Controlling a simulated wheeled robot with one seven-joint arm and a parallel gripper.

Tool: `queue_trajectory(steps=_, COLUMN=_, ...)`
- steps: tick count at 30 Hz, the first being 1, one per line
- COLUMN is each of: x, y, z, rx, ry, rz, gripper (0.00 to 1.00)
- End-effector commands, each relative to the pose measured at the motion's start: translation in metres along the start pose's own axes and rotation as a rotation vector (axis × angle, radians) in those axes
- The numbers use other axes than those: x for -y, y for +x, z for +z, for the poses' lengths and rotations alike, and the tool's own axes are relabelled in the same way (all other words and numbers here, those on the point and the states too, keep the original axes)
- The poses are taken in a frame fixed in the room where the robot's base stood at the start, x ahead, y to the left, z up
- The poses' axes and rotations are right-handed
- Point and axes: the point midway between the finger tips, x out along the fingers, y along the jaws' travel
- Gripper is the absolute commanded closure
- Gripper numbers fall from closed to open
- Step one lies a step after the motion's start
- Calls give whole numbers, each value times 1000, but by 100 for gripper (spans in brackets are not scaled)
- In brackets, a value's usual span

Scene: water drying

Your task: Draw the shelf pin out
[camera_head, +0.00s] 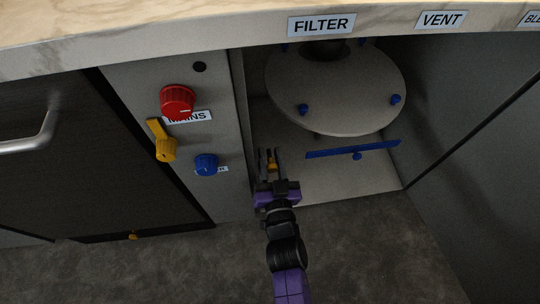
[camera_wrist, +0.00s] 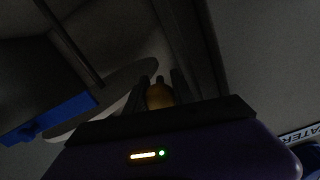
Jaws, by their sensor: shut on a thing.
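My gripper (camera_head: 270,153) reaches into the open cabinet bay near its left wall. It is shut on a small orange-yellow piece, which looks like the shelf pin (camera_head: 271,165). The wrist view shows the rounded orange pin (camera_wrist: 159,96) between the two dark fingers (camera_wrist: 160,82). The fingers hide part of the pin. I cannot tell how far it sits in a hole. A round grey plate (camera_head: 335,90), maybe the shelf, is above and right of my gripper, with blue knobs on it.
A blue bar (camera_head: 352,150) with a knob lies right of my gripper. The left panel carries a red knob (camera_head: 177,99), a yellow lever (camera_head: 163,142) and a blue knob (camera_head: 206,164). The counter (camera_head: 150,38) overhangs above. The carpet (camera_head: 370,250) in front is clear.

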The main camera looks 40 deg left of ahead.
Motion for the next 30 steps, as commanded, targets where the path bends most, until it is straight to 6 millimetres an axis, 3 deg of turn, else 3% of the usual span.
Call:
queue_trajectory(steps=9, x=0, y=-32, z=-2, rx=3, ry=0, rz=2, gripper=100)
queue_trajectory(steps=17, x=0, y=-34, z=0, rx=0, ry=1, rz=1, gripper=100)
queue_trajectory(steps=18, x=0, y=-34, z=0, rx=0, ry=1, rz=1, gripper=69)
queue_trajectory(steps=19, x=0, y=-34, z=1, rx=0, ry=1, rz=1, gripper=63)
queue_trajectory(steps=30, x=0, y=-36, z=0, rx=1, ry=0, rz=1, gripper=61)
